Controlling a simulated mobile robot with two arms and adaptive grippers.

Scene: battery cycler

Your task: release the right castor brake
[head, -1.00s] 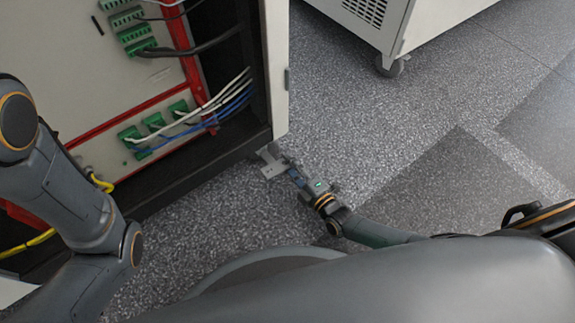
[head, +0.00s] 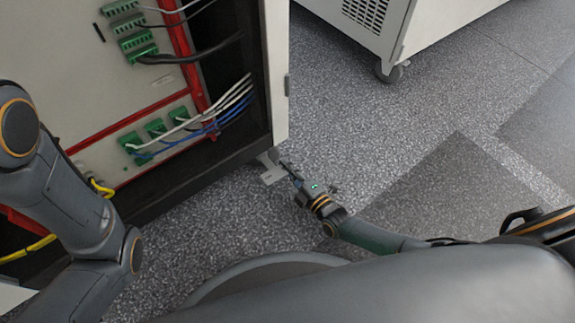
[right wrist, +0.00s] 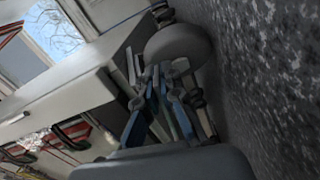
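The right castor (head: 274,155) is small and partly hidden under the near corner of the open cabinet. A light grey plate, which looks like its brake pedal (head: 271,176), sticks out low above the floor. My right gripper (head: 284,167) is low beside the castor, its fingers close to the plate; I cannot tell whether they touch it. In the right wrist view the castor wheel (right wrist: 180,45) is just beyond the blue-and-grey fingers (right wrist: 162,78). The fingertips look close together, but their gap is unclear. My left gripper is outside the view.
The open cabinet (head: 279,80) shows green connectors (head: 138,46) and white, blue and yellow cables on the left. Another white cabinet (head: 405,25) on a castor (head: 389,72) stands at the back. The speckled floor (head: 350,115) between them is clear.

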